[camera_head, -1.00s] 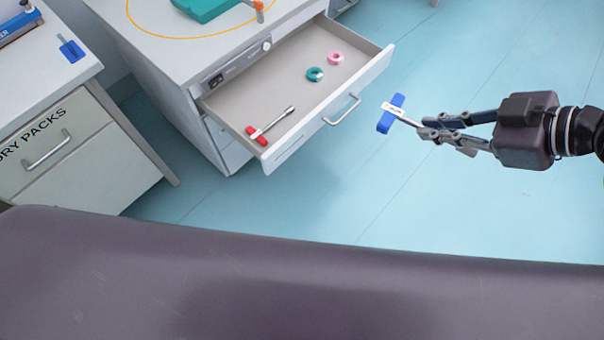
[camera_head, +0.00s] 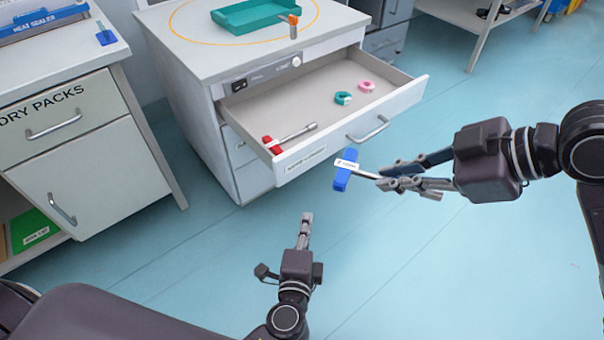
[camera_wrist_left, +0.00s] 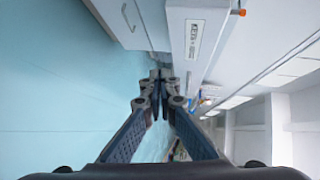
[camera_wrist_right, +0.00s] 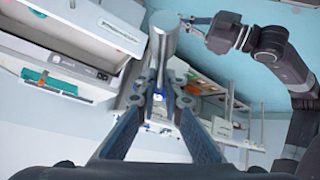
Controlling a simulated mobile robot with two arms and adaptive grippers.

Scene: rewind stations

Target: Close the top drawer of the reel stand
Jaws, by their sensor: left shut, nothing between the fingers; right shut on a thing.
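The reel stand (camera_head: 190,85) is a white cabinet at the upper middle of the head view. Its top drawer (camera_head: 405,98) is pulled well out, with a bar handle (camera_head: 370,130) on its front. My left gripper (camera_head: 306,218) is shut and empty, in front of and below the drawer's label end, apart from it. A labelled drawer front (camera_wrist_left: 195,40) shows beyond its fingers in the left wrist view. My right gripper (camera_head: 386,181) is shut on the metal shaft of a blue-handled tool (camera_head: 345,170), held just in front of the drawer, near the handle.
Inside the drawer lie a red-handled tool (camera_head: 272,145), a teal ring (camera_head: 343,98) and a pink ring (camera_head: 366,86). A teal tray (camera_head: 255,18) sits on the stand top. A dry packs cabinet (camera_head: 80,150) stands left. The floor in front is clear.

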